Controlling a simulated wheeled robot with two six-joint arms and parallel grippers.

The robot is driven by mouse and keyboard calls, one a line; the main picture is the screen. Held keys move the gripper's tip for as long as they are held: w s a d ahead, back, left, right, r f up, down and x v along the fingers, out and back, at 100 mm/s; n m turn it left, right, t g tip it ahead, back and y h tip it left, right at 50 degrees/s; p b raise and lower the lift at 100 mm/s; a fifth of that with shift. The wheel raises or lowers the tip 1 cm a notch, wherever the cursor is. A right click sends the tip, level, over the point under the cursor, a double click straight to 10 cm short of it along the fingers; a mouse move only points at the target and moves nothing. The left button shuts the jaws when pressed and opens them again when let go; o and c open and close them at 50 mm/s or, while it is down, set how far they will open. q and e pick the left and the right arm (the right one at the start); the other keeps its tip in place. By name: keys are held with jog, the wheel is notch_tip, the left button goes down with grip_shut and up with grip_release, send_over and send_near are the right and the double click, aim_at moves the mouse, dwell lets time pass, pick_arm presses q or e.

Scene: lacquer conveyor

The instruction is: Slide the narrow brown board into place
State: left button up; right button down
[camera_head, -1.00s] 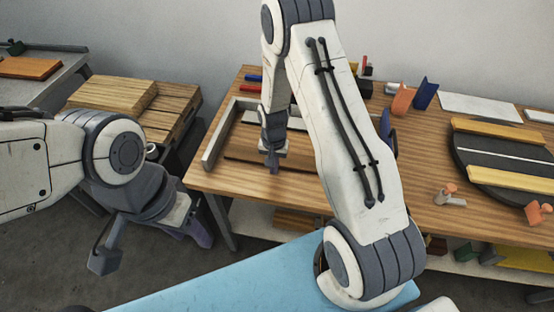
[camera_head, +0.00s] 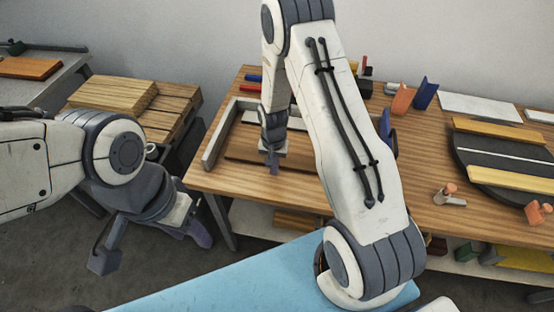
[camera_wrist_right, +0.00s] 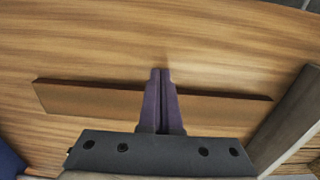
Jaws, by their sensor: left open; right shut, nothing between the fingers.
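The narrow brown board (camera_head: 240,147) lies on the wooden table, inside the corner of a grey frame (camera_head: 213,140). My right arm hides part of it in the head view. In the right wrist view the board (camera_wrist_right: 90,99) runs across the picture behind my fingers, its right end close to a frame bar (camera_wrist_right: 285,122). My right gripper (camera_head: 274,167) is shut and empty, pointing down at the board's near side; in the wrist view its fingertips (camera_wrist_right: 161,73) reach past the board's edge. I cannot tell if they touch it. My left gripper (camera_head: 200,234) is open and empty, low beside the table.
A black turntable (camera_head: 500,152) with yellow boards stands at the right. A wooden pallet (camera_head: 175,110) is left of the table. The table front (camera_head: 245,180) is clear.

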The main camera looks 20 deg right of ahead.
jog(key=shift+w, duration=0.1)
jog(key=shift+w+d+b, duration=0.15)
jog(key=shift+w+d, duration=0.65)
jog(key=shift+w, duration=0.35)
jog(key=shift+w+d+b, duration=0.15)
jog(key=shift+w+d, duration=0.65)
jog(key=shift+w, duration=0.3)
jog(key=shift+w+d+b, duration=0.3)
jog(key=shift+w+d, duration=0.4)
jog(key=shift+w, duration=0.35)
jog(key=shift+w+d+b, duration=0.35)
jog(key=shift+w+d, duration=0.35)
jog(key=shift+w, duration=0.35)
jog(key=shift+w+d+b, duration=0.3)
jog(key=shift+w+d, duration=0.4)
jog(key=shift+w, duration=0.35)
jog(key=shift+s+a+p, duration=0.4)
jog(key=shift+s+a, duration=0.2)
jog(key=shift+s, duration=0.3)
jog(key=shift+r+p, duration=2.1)
jog(key=shift+r, duration=0.95)
